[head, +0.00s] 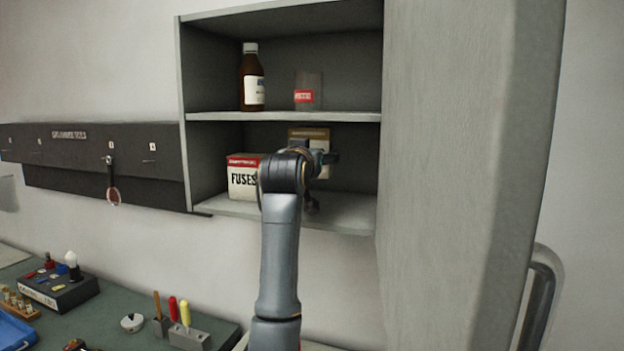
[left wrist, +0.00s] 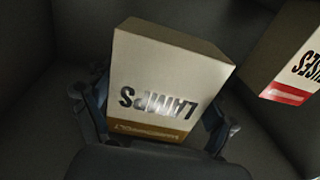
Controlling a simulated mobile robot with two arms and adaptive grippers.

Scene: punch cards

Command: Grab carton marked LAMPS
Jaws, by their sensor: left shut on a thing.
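The LAMPS carton (left wrist: 165,75) is a cream box with a tan band. In the left wrist view it appears upside down, between the two fingers of my left gripper (left wrist: 158,125), which is shut on it. In the head view the carton (head: 310,133) is on the lower shelf of the grey cabinet, mostly hidden behind my left arm and gripper (head: 322,170). I cannot tell whether it touches the shelf. My right gripper is not in view.
The FUSES carton (head: 243,181) stands just left of the gripper; it also shows in the left wrist view (left wrist: 290,50). A brown bottle (head: 252,80) and a clear jar (head: 308,88) stand on the upper shelf (head: 210,116). The cabinet side panel (head: 460,150) is close on the right.

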